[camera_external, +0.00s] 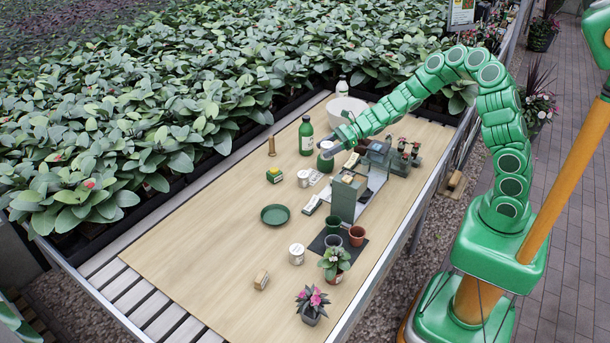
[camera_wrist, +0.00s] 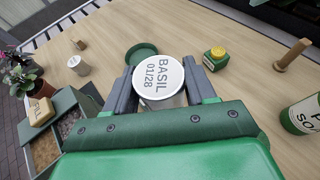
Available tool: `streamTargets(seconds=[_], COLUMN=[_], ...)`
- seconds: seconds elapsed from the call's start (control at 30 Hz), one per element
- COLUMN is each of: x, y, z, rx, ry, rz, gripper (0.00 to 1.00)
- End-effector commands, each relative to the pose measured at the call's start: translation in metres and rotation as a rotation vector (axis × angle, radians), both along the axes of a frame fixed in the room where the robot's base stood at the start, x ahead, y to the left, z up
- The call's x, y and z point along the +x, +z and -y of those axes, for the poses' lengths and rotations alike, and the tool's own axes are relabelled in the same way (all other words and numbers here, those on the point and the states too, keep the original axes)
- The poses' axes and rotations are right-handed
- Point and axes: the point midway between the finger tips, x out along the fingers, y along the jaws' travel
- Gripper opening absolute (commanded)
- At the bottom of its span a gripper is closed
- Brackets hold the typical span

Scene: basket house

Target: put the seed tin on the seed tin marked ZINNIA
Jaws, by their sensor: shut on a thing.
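My gripper (camera_wrist: 158,82) is shut on a seed tin (camera_wrist: 158,78) whose white lid reads BASIL 01/28 in the wrist view. The lid faces the camera between the two grey fingers. No ZINNIA marking is readable.
A green saucer (camera_external: 274,214) lies left of middle. A green box (camera_external: 347,196), pots (camera_external: 356,236) and plants (camera_external: 313,304) line the right side. The near left tabletop is clear.

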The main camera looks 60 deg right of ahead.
Motion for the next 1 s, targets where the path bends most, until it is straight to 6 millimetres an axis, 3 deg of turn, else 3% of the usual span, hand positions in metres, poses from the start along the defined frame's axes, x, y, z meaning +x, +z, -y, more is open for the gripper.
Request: streamTargets(seconds=[0.37, 0.8, 1.0], x=[0.048, 0.080, 0.089], y=[-0.022, -0.063, -0.073], z=[-0.007, -0.012, -0.013], rx=[-0.001, 0.000, 0.002], ry=[0.002, 0.001, 0.001], rz=[0.001, -0.002, 0.000], gripper=[0.25, 0.25, 0.25])
